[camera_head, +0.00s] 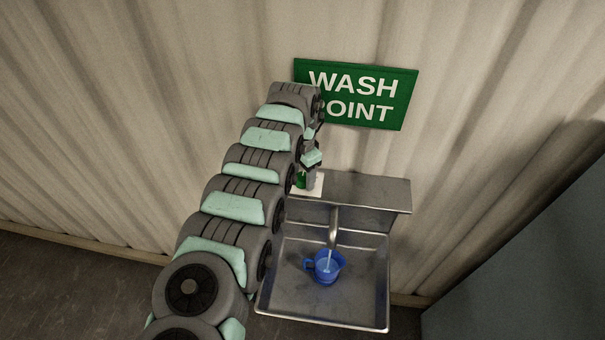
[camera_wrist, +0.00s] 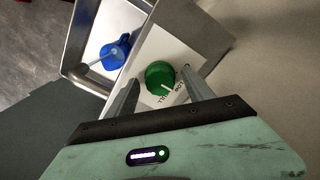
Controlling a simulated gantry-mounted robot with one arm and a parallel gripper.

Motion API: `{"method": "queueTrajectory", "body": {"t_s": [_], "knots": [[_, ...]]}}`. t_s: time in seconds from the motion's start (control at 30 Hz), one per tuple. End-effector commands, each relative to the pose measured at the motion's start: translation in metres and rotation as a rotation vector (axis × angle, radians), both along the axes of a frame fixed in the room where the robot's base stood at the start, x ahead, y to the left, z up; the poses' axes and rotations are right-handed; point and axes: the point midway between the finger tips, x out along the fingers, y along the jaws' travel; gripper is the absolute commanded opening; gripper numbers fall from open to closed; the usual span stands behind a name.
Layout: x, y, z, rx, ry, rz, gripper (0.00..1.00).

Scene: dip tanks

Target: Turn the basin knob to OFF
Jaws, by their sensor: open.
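The green basin knob (camera_wrist: 160,74) sits on a white plate (camera_wrist: 150,47) in the wrist view. A pale mark on it points down toward small lettering at the plate's edge, too small to read surely. My gripper (camera_wrist: 160,78) is open, one finger on each side of the knob; I cannot tell whether they touch it. In the head view the knob (camera_head: 300,180) is partly hidden by my arm, and my gripper (camera_head: 311,172) is just above the plate. A steel basin (camera_head: 375,285) has a spout (camera_head: 333,228) with water running into a blue mug (camera_head: 325,267).
A green WASH POINT sign (camera_head: 355,95) hangs on the corrugated wall behind, partly covered by my arm. The steel ledge (camera_head: 370,190) right of the plate is clear. A grey block-like surface (camera_head: 530,240) stands at the right.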

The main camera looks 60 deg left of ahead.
Motion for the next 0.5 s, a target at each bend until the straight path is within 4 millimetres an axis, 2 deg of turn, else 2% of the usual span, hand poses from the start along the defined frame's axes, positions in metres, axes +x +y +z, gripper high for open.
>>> {"method": "queueTrajectory", "body": {"t_s": [0.1,0.5], "knots": [[0.0001,0.0000,0.0001,0.000,0.000,0.000,0.61],[0.0001,-0.0001,0.0000,0.000,0.000,0.000,0.28]]}}
